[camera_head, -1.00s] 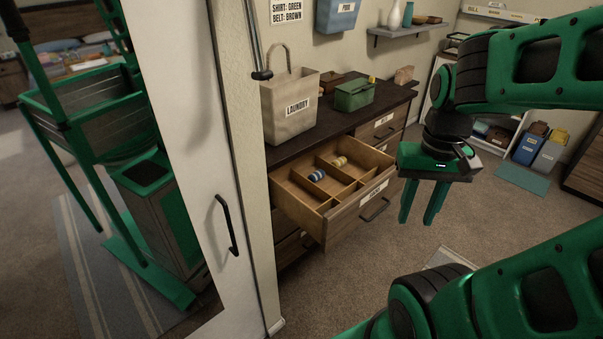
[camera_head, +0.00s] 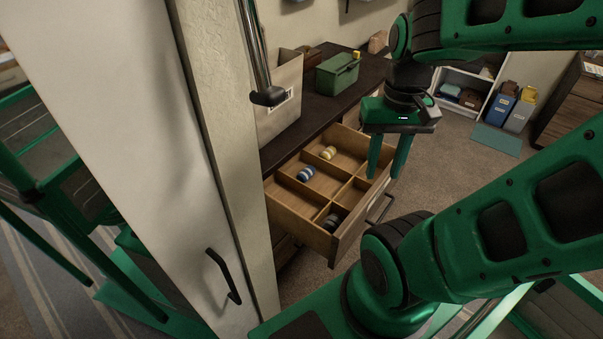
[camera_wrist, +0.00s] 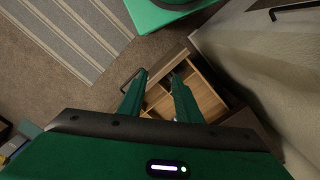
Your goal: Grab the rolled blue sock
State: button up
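The rolled blue sock (camera_head: 306,173) lies in a compartment of the open wooden drawer (camera_head: 290,222). A rolled yellow sock (camera_head: 328,153) lies in the drawer behind it, and a rolled dark grey sock (camera_head: 332,220) lies in a front compartment. My gripper (camera_head: 386,168) points down, open and empty, to the right of the blue sock and above the drawer's right part. The wrist view shows its two fingers (camera_wrist: 158,82) apart over the drawer (camera_wrist: 205,97). I cannot make out the blue sock in that view.
A white door (camera_head: 120,130) and wall edge stand close on the left. Thin dividers split the drawer.

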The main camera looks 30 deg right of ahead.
jog(key=o, duration=0.3)
jog(key=shift+d, duration=0.1)
jog(key=o, duration=0.6)
jog(key=shift+s+r, duration=0.15)
jog(key=shift+s, duration=0.25)
jog(key=shift+c, duration=0.2)
jog(key=o, duration=0.4)
jog(key=shift+w+d, duration=0.25)
jog(key=shift+w, duration=0.05)
jog(key=n+t+y, duration=0.2)
jog(key=n+t, duration=0.4)
jog(key=n, duration=0.4)
send_over(306, 170)
jog(key=s+d, duration=0.2)
jog(key=s, duration=0.4)
notch_tip(306, 170, down, 26)
jog(key=x, duration=0.5)
jog(key=shift+w, duration=0.2)
jog(key=shift+w+r+x, duration=0.1)
jog(key=shift+w+x, duration=0.05)
jog(key=shift+x, duration=1.15)
jog(key=shift+w+r+x, duration=0.1)
jog(key=shift+w+x, duration=0.05)
jog(key=shift+x, duration=1.2)
